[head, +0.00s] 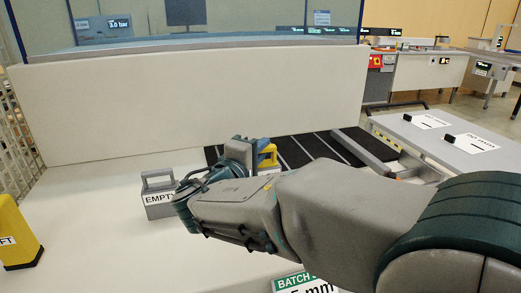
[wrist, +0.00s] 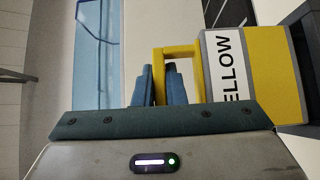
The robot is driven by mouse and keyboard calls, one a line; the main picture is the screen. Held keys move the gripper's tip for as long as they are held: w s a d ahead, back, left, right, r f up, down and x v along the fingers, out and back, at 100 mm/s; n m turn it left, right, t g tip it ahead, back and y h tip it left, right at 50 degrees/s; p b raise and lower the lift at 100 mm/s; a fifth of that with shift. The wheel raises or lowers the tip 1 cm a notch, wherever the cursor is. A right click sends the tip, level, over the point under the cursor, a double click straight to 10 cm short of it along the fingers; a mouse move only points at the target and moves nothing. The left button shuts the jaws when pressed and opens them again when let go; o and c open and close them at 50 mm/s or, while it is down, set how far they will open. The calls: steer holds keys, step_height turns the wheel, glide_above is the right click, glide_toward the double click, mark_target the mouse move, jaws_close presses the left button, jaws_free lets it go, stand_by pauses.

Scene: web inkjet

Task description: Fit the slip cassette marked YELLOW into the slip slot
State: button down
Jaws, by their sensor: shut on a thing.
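The yellow cassette (wrist: 250,110) shows in the wrist view with a white label reading "ELLOW", its first letter cut off or hidden. My gripper (wrist: 160,84) is shut on its yellow handle (wrist: 180,51), with a blue finger on each side of the handle bar. In the head view my gripper (head: 240,152) is near the left end of a black striped surface (head: 318,148), and part of the yellow cassette (head: 267,152) shows behind my arm. I cannot make out the slip slot in either view.
A grey cassette marked "EMPTY" (head: 158,203) stands on the white surface left of my gripper. A yellow block with a label ending "FT" (head: 14,232) is at the left edge. A white wall panel (head: 190,100) rises behind.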

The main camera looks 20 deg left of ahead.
steer(key=shift+f+b, duration=3.15)
steer(key=shift+b, duration=0.3)
steer(key=c, duration=1.4)
jaws_free()
steer(key=p+v, duration=0.2)
steer(key=v, duration=1.2)
steer(key=shift+w+r, duration=0.1)
steer(key=shift+w, duration=0.05)
